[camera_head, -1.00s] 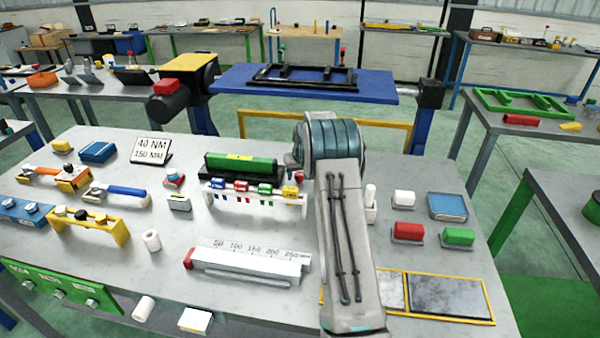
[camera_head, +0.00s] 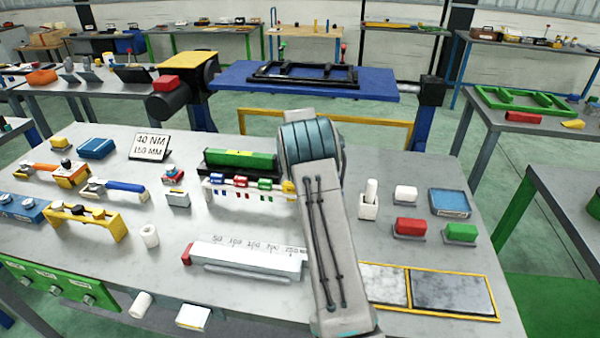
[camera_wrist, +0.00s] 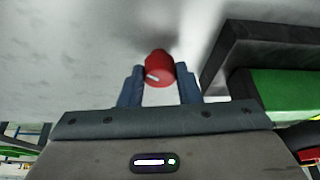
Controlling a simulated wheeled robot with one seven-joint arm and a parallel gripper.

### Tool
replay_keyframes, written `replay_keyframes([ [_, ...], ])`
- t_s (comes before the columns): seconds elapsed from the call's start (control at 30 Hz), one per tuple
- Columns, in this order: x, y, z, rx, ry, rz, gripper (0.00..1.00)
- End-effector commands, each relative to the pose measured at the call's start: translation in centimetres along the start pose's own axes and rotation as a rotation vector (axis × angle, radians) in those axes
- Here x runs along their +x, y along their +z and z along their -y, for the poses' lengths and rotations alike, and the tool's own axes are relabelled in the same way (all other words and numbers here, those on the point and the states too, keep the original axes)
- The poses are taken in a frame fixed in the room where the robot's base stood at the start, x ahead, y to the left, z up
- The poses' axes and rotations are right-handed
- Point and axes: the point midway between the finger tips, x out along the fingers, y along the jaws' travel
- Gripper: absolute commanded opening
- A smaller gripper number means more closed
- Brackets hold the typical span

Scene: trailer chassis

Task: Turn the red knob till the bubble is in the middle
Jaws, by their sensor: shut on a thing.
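The red knob (camera_wrist: 160,68) shows in the wrist view between the two blue-grey fingers of my gripper (camera_wrist: 160,80). A pale line marks its face, slanting up to the right. My gripper is shut on the knob. In the head view my own arm hides the knob and the fingers. The green level block (camera_head: 240,159) lies in a black holder just left of my wrist, with a small yellow patch on top. Its green side also shows at the right of the wrist view (camera_wrist: 276,92). The bubble is too small to make out.
A rack of coloured clips (camera_head: 240,187) stands in front of the level. A white ruler block (camera_head: 245,257) lies nearer. A white holder with a peg (camera_head: 369,205) and red (camera_head: 409,227) and green (camera_head: 460,232) blocks stand right of my arm.

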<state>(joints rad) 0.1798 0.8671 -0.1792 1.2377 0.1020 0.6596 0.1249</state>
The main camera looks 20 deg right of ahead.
Motion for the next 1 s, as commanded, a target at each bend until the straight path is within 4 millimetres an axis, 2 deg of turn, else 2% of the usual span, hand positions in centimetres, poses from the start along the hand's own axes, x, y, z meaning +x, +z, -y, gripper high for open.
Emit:
replay_keyframes([
  [0.2, 0.05, 0.06, 0.11, 0.074, 0.031, 0.001, 0.08],
  [0.5, 0.01, 0.05, 0.08, 0.08, 0.033, 0.001, 0.08],
  [0.53, 0.01, 0.05, 0.08, 0.08, 0.033, 0.001, 0.36],
  [0.6, 0.01, 0.05, 0.08, 0.08, 0.033, 0.001, 0.52],
  [0.87, -0.03, 0.02, 0.07, 0.079, 0.032, 0.0, 0.52],
  [1.0, -0.71, -0.04, 0.11, 0.079, 0.032, -0.002, 0.52],
])
